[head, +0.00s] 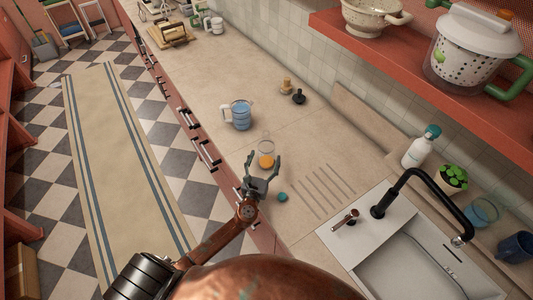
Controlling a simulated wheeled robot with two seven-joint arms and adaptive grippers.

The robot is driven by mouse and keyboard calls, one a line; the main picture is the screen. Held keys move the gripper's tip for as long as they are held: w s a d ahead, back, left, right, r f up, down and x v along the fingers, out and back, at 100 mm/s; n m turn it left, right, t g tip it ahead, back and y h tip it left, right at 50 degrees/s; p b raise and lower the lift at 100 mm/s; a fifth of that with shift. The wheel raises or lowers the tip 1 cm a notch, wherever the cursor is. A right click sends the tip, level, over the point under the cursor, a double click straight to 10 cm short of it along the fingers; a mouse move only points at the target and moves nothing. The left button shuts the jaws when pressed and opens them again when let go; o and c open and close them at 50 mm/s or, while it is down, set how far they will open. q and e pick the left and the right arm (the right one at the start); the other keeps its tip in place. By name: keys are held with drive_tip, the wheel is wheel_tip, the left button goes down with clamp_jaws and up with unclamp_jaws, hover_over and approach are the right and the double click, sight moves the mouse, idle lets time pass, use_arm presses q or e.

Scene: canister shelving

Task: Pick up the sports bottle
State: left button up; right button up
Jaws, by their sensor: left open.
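A white bottle with a teal cap (416,152), which looks like the sports bottle, stands upright by the wall behind the sink. My left gripper (264,165) is open over the counter's front part, well to the left of the bottle. A clear glass with orange contents (266,155) is at its fingertips in the picture; I cannot tell whether they touch. My right gripper is not in view.
A small teal object (282,197) lies right of my left gripper. A blue jug (240,115) stands farther back. A black faucet (425,183), a sink (398,270) and a potted plant (453,178) are near the bottle. A red shelf (420,62) overhangs the wall side.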

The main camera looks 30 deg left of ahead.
use_arm(q)
drive_tip(key=w, duration=0.2)
drive_tip(key=w+a, duration=0.1)
drive_tip(key=shift+w+r, duration=0.1)
drive_tip(key=shift+w, duration=0.25)
drive_tip(key=shift+s, duration=0.1)
drive_tip(key=shift+c, duration=0.6)
drive_tip(key=c, duration=1.2)
drive_tip(key=shift+r, duration=0.1)
